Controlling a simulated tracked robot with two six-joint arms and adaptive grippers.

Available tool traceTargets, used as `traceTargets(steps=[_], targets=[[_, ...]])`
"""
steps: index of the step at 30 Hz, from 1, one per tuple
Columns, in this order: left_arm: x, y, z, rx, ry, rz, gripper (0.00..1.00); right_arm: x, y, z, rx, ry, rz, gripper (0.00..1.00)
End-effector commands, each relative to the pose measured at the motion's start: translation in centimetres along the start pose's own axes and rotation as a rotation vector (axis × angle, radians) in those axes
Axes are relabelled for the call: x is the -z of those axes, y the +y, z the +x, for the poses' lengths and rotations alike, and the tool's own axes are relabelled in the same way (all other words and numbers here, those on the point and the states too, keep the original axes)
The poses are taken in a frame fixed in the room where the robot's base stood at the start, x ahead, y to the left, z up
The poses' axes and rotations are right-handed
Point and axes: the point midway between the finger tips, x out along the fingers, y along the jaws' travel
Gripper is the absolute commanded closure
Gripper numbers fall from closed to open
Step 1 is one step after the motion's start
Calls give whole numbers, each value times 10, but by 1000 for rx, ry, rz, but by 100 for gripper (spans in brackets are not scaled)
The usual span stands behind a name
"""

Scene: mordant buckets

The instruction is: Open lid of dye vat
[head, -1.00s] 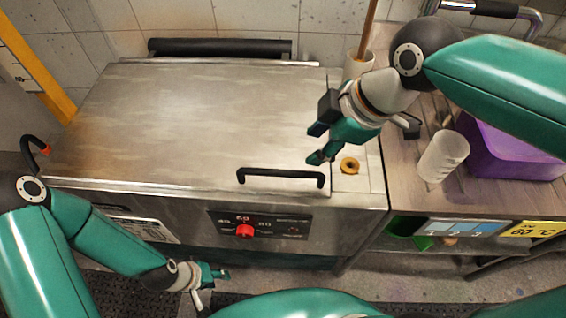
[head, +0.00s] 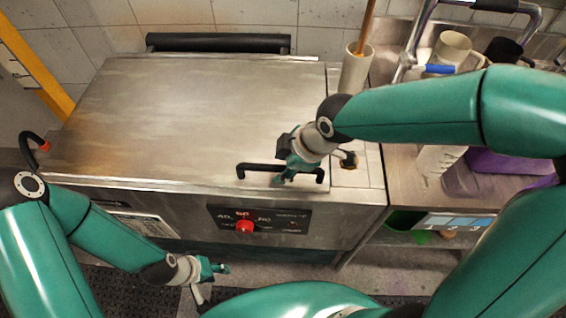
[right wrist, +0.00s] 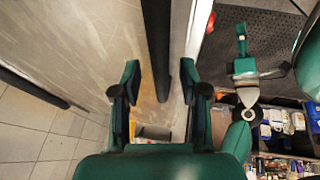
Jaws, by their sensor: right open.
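The dye vat's steel lid (head: 180,110) lies flat and closed on the vat body (head: 330,215). Its black bar handle (head: 255,169) is near the front edge. My right gripper (head: 287,178) is at the right half of this handle. In the right wrist view, my right gripper (right wrist: 158,90) is open, with a finger on each side of the black handle (right wrist: 157,45) and gaps visible between them. My left gripper (head: 212,270) is low in front of the vat, away from the lid; its jaw opening is too small to judge.
A red knob (head: 244,226) sits on the vat's front panel. A white holder with a wooden stick (head: 356,70) stands behind the right side. A purple tub (head: 500,162) and cups (head: 451,48) are on the right bench. A black bar (head: 218,42) runs behind the lid.

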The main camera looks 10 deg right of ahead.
Motion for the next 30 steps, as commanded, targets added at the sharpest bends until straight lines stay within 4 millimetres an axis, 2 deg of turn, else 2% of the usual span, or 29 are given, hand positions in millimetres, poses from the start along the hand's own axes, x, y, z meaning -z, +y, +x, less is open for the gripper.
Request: traceTargets(steps=[6, 12, 14, 25, 30], targets=[[0, 0, 0, 0, 0, 0, 60, 0, 0, 0, 0, -1, 1, 58], [0, 0, 0, 0, 0, 0, 60, -1, 0, 0, 0, -1, 1, 92], [0, 0, 0, 0, 0, 0, 60, -1, 0, 0, 0, -1, 1, 100], [0, 0, -1, 0, 0, 0, 60, 0, 1, -2, -2, 0, 1, 100], [0, 4, -11, 0, 0, 0, 60, 6, 6, -16, -3, 0, 0, 100]])
